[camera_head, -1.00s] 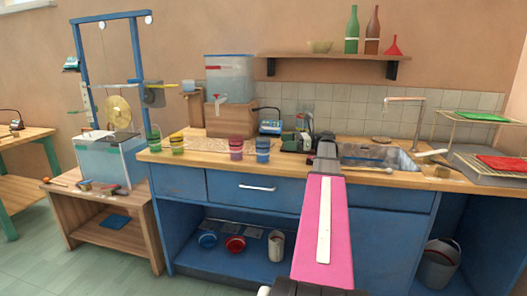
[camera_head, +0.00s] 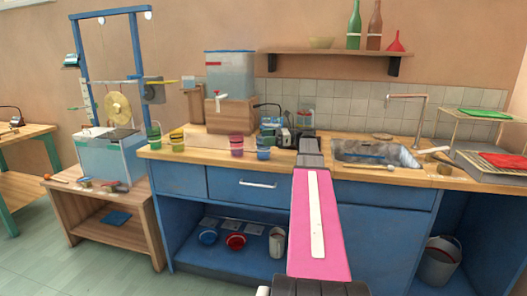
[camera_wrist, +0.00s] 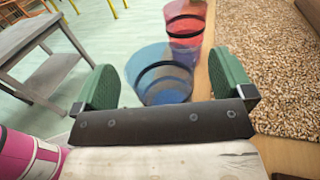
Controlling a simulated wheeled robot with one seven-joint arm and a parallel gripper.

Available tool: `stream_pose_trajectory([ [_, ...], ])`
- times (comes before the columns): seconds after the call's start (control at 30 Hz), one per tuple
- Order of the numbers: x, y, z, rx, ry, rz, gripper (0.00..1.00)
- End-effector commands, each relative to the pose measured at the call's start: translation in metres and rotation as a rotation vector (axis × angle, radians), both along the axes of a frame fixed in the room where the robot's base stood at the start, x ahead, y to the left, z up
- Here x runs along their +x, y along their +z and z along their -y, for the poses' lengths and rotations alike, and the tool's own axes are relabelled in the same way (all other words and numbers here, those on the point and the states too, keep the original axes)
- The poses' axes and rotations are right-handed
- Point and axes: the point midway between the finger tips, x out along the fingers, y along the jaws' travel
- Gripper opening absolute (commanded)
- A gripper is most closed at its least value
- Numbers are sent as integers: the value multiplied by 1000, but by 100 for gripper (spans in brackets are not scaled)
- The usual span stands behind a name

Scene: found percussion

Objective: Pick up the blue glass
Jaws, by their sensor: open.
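The blue glass (camera_head: 263,148) stands on the wooden counter, just right of a magenta glass (camera_head: 236,146). In the wrist view the blue glass (camera_wrist: 162,78), clear blue with a dark band, lies ahead between the two green finger pads of my gripper (camera_wrist: 168,85). My gripper is open, with a gap on each side of the glass. The near lower part of the glass is hidden behind the dark palm bar. The magenta glass looks red in the wrist view (camera_wrist: 185,20), just beyond the blue one. In the head view my pink arm link reaches up to the counter, right of the blue glass.
A green glass (camera_head: 153,138) and a yellow glass (camera_head: 177,140) stand further left. A water tank (camera_head: 230,75) on a wooden block stands behind. A sink (camera_head: 375,152) is to the right. A brown textured mat (camera_wrist: 270,60) lies beside the glasses in the wrist view.

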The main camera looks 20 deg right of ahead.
Motion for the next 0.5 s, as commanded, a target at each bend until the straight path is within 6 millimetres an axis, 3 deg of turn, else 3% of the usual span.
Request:
stream_pose_trajectory([
  [0.1,4,0,-14,0,1,0,99],
  [0.37,5,0,-16,0,-1,0,95],
  [0.5,5,0,-16,0,0,0,50],
])
